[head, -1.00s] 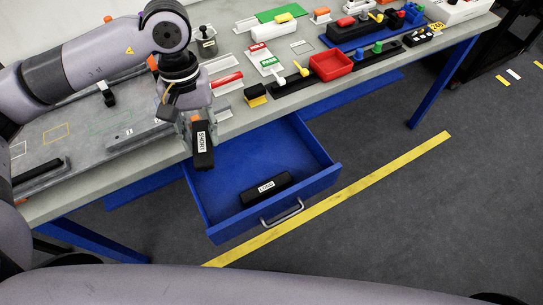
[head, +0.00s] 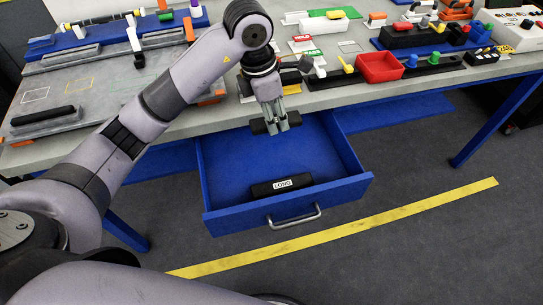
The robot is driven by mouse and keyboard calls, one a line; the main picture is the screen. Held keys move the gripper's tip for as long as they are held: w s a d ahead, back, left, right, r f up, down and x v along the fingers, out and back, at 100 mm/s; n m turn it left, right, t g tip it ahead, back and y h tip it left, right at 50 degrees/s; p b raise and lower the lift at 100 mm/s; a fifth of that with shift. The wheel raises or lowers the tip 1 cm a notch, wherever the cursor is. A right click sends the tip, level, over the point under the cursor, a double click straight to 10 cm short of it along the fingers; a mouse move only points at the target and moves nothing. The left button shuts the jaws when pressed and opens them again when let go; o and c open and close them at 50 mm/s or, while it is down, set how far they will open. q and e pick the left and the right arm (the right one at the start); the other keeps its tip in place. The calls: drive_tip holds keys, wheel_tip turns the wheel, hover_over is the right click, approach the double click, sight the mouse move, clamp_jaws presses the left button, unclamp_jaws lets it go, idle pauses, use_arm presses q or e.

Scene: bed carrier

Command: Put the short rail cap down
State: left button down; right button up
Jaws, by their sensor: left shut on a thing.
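The short rail cap (head: 260,126), a small black block, is held in my left gripper (head: 276,122). The gripper points down and is shut on the cap, over the back part of the open blue drawer (head: 225,174). The cap appears to be above the drawer floor, and its label is not visible from here. A black block labelled LONG (head: 281,186) lies in the front of the drawer. My right gripper is not in view.
The drawer juts out from under the grey workbench (head: 190,122), with its front handle (head: 294,217) facing me. A red bin (head: 380,67) and several small parts stand on the bench. The drawer floor between the cap and the LONG block is clear.

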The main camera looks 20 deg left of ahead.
use_arm(q)
wheel_tip(320, 180, down, 12)
drive_tip(key=shift+f, duration=0.15)
drive_tip(key=shift+f+p, duration=0.3)
drive_tip(key=shift+f, duration=0.2)
wheel_tip(320, 180, down, 4)
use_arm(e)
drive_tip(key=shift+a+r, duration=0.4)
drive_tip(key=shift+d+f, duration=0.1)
use_arm(q)
drive_tip(key=shift+f, duration=0.2)
drive_tip(key=c, duration=1.2)
unclamp_jaws()
drive_tip(key=shift+r, duration=0.1)
drive_tip(key=shift+o, duration=0.2)
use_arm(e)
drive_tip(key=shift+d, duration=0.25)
